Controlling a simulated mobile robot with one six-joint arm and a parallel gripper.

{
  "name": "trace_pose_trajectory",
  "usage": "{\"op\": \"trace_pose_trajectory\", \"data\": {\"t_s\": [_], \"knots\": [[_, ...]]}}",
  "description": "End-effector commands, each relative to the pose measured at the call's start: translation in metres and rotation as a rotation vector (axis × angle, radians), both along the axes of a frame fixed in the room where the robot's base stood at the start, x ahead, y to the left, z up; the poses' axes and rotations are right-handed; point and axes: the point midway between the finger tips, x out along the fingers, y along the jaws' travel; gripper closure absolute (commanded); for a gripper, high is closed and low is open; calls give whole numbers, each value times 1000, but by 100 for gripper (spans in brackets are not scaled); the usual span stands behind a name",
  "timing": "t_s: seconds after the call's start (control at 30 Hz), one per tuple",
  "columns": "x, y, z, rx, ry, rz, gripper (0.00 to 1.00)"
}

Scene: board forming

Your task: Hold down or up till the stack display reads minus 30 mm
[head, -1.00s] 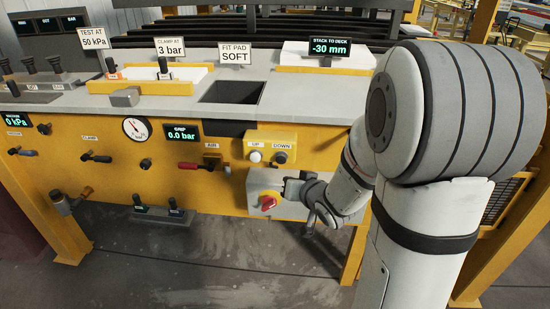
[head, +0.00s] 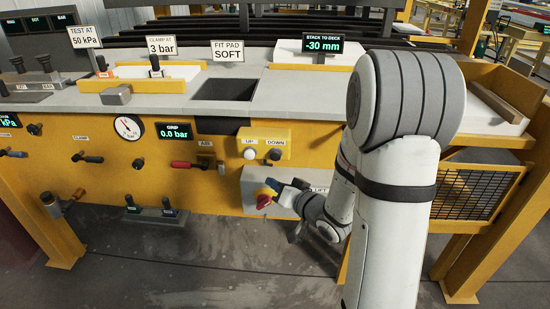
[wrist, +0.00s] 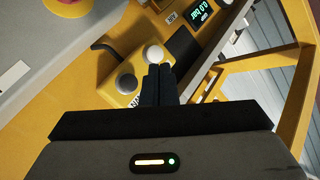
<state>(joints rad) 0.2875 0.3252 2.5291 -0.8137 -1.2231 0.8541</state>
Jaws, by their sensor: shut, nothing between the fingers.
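The stack display (head: 323,46) stands on the deck and reads -30 mm. Below, on a yellow box, are the white UP button (head: 250,153) and the dark grey DOWN button (head: 274,154). My gripper (head: 272,184) is shut and empty, in front of the panel, below the two buttons in the head view. In the wrist view my shut fingers (wrist: 158,70) point toward the box, with their tips by the white UP button (wrist: 153,54) and the DOWN button (wrist: 126,82) left of them. I cannot tell whether the tips touch anything.
The red AIR lever (head: 183,164) and GRIP display (head: 178,131), at 0.0 bar, are to the left. A mesh-sided bin (head: 474,192) stands right.

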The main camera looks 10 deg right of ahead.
Motion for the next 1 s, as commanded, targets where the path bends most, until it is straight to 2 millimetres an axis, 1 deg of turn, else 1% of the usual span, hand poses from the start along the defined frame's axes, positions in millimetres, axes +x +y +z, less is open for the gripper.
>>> {"op": "trace_pose_trajectory", "data": {"t_s": [0.4, 0.53, 0.73, 1.0], "knots": [[53, -17, 0, -2, 1, -1, 100], [66, -22, 0, -1, 0, 0, 100], [77, -25, 0, -2, 0, -1, 100], [79, -26, 0, -1, 0, -1, 100]]}}
